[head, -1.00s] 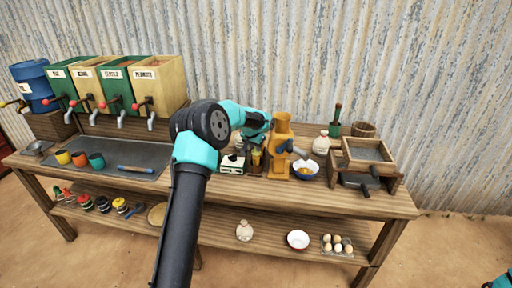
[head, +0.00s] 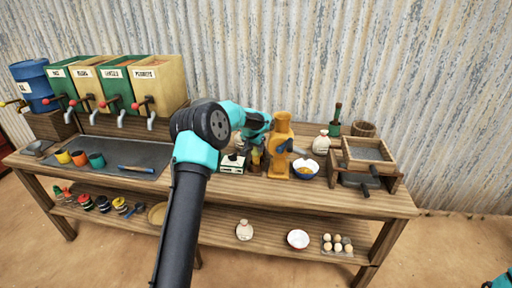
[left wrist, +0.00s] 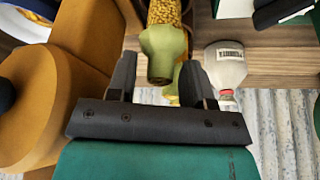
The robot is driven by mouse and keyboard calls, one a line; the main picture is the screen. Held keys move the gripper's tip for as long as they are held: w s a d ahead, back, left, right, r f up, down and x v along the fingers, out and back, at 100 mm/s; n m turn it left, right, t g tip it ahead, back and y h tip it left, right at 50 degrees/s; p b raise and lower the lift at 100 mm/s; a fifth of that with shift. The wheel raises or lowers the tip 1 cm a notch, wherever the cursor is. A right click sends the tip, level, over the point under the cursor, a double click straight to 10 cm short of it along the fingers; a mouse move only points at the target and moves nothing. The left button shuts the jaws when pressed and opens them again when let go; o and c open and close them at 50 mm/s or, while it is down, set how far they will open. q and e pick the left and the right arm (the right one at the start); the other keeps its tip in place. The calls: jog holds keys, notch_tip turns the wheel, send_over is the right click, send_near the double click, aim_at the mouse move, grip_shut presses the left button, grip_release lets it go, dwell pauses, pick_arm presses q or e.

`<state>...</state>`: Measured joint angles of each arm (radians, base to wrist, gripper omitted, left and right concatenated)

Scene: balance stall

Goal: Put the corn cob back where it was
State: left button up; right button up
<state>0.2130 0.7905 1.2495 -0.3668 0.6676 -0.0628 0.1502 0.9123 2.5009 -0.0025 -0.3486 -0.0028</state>
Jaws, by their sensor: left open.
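The corn cob (left wrist: 166,14), yellow with a pale green husk end (left wrist: 163,52), shows at the top middle of the left wrist view. My left gripper (left wrist: 160,80) is open, with its dark fingers on either side of the husk end; I cannot tell whether they touch it. In the head view, my left gripper (head: 258,146) is over the bench beside the orange mill (head: 281,146), and the cob is mostly hidden there. Another yellow-green shape (left wrist: 177,82) shows partly behind the husk.
The orange mill stands close beside the gripper. A white-and-green scale (head: 232,163), a blue-rimmed bowl (head: 305,168) and a wooden sieve box (head: 367,157) crowd the bench top. Dispensers (head: 155,86) stand at the left.

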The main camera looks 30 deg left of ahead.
pick_arm(q)
jog(key=v, duration=1.2)
jog(key=shift+r, duration=0.1)
